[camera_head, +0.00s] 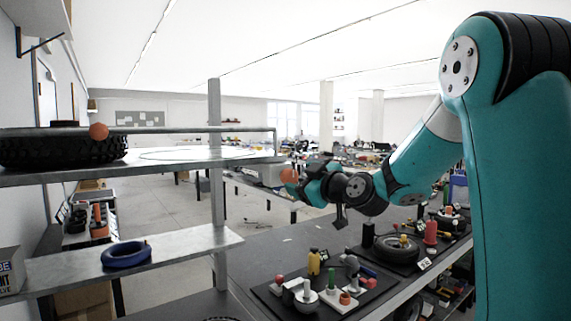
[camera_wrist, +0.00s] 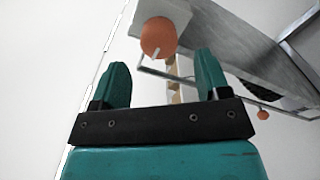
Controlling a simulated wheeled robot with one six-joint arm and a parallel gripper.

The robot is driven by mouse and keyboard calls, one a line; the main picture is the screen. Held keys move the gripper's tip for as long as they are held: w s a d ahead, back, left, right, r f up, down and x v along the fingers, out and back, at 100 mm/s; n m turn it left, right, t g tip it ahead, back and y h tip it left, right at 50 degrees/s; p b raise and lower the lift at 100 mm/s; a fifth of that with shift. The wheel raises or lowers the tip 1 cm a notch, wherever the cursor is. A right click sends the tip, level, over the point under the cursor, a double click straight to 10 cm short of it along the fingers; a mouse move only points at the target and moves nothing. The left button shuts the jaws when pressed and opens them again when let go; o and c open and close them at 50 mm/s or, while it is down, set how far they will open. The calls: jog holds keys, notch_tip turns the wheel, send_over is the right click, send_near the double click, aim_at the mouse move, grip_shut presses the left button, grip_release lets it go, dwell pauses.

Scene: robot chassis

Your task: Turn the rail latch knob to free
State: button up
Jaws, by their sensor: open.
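An orange round knob (camera_wrist: 158,37) with a short pale mark sits on a light grey block at the end of a rail, beyond my fingertips in the wrist view. It also shows in the head view (camera_head: 289,175), at the right end of the shelf. My gripper (camera_wrist: 162,64) is open, with its two teal fingers apart and nothing between them. The knob lies ahead of the gap between the fingers, apart from them as far as I can tell. In the head view my gripper (camera_head: 303,177) is right beside the knob and partly hides that area.
A grey post (camera_head: 216,185) carries the shelves. A blue ring (camera_head: 126,254) lies on the lower shelf. The bench (camera_head: 285,240) below holds trays of parts.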

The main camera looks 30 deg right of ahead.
aim_at(292, 175)
jog(key=w+p, duration=0.1)
jog(key=w, duration=0.1)
jog(key=w+p, duration=0.1)
jog(key=w, duration=0.1)
jog(key=shift+w+a+r, duration=0.1)
jog(key=shift+w+r, duration=0.1)
jog(key=shift+w, duration=0.1)
jog(key=shift+w+f+p, duration=0.2)
jog(key=shift+w+p, duration=0.1)
jog(key=shift+w, duration=0.35)
